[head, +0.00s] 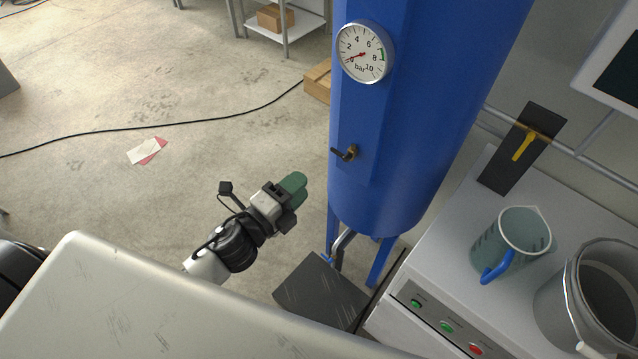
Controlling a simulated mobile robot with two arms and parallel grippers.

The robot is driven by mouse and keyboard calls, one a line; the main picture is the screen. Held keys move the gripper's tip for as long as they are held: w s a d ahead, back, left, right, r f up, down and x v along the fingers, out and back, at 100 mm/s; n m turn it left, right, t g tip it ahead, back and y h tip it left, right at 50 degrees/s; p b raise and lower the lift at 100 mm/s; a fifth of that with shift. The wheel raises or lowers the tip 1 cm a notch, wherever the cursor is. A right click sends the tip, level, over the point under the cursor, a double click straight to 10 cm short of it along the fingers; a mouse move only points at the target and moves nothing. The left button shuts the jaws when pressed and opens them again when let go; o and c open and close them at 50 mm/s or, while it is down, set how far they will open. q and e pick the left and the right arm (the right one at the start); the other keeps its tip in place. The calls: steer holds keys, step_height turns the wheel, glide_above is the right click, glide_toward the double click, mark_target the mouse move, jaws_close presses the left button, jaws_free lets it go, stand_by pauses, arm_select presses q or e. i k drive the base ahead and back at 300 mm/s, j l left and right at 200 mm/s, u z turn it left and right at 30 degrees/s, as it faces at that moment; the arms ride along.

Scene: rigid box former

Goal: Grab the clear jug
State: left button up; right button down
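The clear jug (524,236) stands upright on the white machine top at the right. It is see-through and bluish, with dark measuring marks, a pouring lip and a blue handle facing the front left. My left gripper (293,186) has green fingertips and is over the floor, left of the blue tank and well apart from the jug. Its fingers overlap from this angle, so I cannot see whether there is a gap between them. My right gripper is not in view.
A blue tank (395,130) with a gauge (365,53) stands between my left gripper and the jug. A grey metal bucket (590,300) is close to the jug's right. A dark panel with a yellow lever (524,146) is behind it. Buttons (446,327) line the machine's front.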

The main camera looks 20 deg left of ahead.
mark_target(520, 237)
steer(key=z, duration=0.95)
